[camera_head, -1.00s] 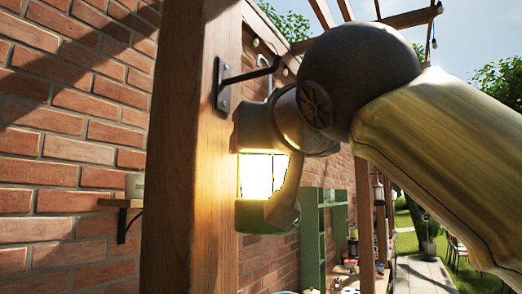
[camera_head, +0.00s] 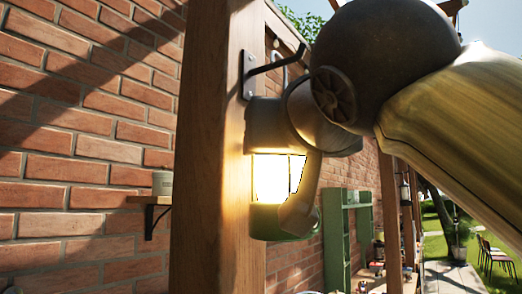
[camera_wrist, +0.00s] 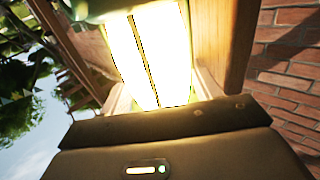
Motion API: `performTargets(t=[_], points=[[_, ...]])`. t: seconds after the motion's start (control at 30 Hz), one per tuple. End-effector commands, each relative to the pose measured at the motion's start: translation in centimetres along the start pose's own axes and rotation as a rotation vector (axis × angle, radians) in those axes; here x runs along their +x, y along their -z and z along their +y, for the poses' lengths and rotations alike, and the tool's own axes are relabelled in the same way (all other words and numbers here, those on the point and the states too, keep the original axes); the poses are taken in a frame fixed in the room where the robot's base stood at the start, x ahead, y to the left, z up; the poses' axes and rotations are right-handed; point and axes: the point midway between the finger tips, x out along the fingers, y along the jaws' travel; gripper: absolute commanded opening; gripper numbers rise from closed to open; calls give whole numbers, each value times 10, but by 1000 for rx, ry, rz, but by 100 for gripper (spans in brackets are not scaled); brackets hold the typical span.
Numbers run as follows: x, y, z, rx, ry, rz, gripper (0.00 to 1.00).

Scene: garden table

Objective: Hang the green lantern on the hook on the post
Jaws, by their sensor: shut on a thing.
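The green lantern (camera_head: 278,180) glows bright in the head view, close against the right side of the wooden post (camera_head: 213,170). Its green base (camera_head: 266,222) shows below the lit panes. The lit panes also fill the top middle of the wrist view (camera_wrist: 165,55).
A brick wall (camera_head: 75,150) stands behind the post, with a small shelf (camera_head: 150,200) holding a pot (camera_head: 162,183). A green shelf unit (camera_head: 345,235) stands farther back at the right. Chairs (camera_head: 495,258) stand on the distant grass.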

Motion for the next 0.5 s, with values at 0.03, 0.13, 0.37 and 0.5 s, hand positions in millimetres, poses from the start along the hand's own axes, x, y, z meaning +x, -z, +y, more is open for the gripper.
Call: performTargets(t=[0.03,0.13,0.37,0.5], points=[[0,1,1,1,-1,2,27],[0,1,1,1,-2,2,27],[0,1,-2,0,7,1,88],[0,0,-4,0,9,0,88]])
